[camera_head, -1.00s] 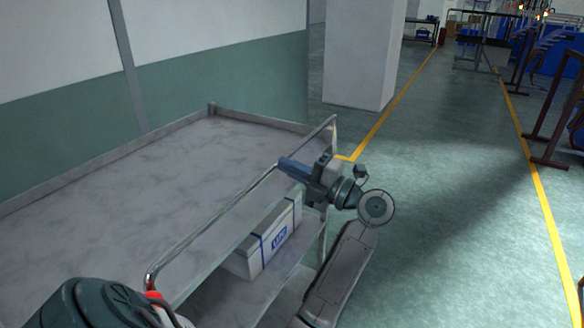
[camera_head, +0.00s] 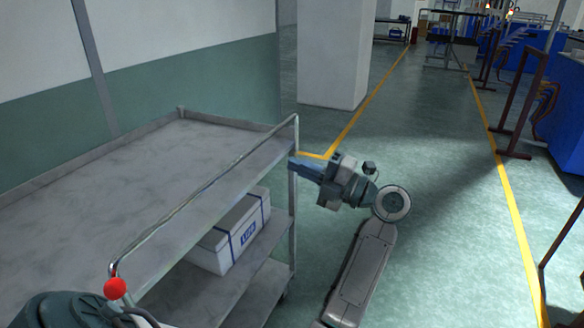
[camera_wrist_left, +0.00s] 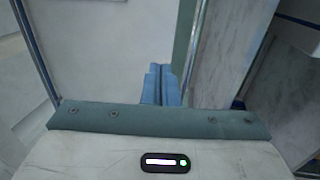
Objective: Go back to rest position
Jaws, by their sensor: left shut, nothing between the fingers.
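My left gripper (camera_head: 299,166) shows in the middle of the head view, at the near right corner of the grey cart. Its blue fingers point left and lie together, with nothing between them. The fingertips appear close to the cart's corner post; I cannot tell whether they touch it. In the left wrist view the shut blue fingers (camera_wrist_left: 160,85) show above the gripper's pale body. My right gripper is not in view.
The grey cart (camera_head: 110,180) has a bare top shelf and a metal rail (camera_head: 215,183). A pillar (camera_head: 332,55) stands behind. Open green floor (camera_head: 440,190) lies to the right.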

